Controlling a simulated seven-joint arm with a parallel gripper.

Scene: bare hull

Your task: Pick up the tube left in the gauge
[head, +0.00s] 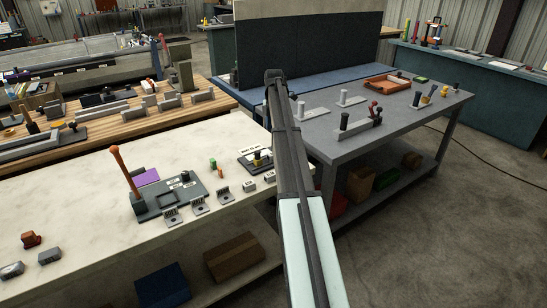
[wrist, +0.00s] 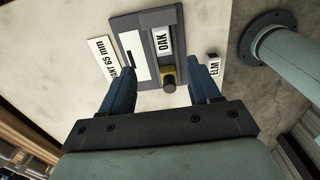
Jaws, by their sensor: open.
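The gauge (wrist: 118,25) is a dark grey frame with a white panel and an OAK label, lying on the pale bench top in the wrist view. The head view does not show my fingers.
A WANT 65 mm card (wrist: 103,60) lies left of the gauge; an ELM block (wrist: 213,64) lies right of it. On the pale bench are small green and orange pieces (head: 212,164) and a grey fixture with an orange-handled lever (head: 124,170). A grey table (head: 395,118) stands right.

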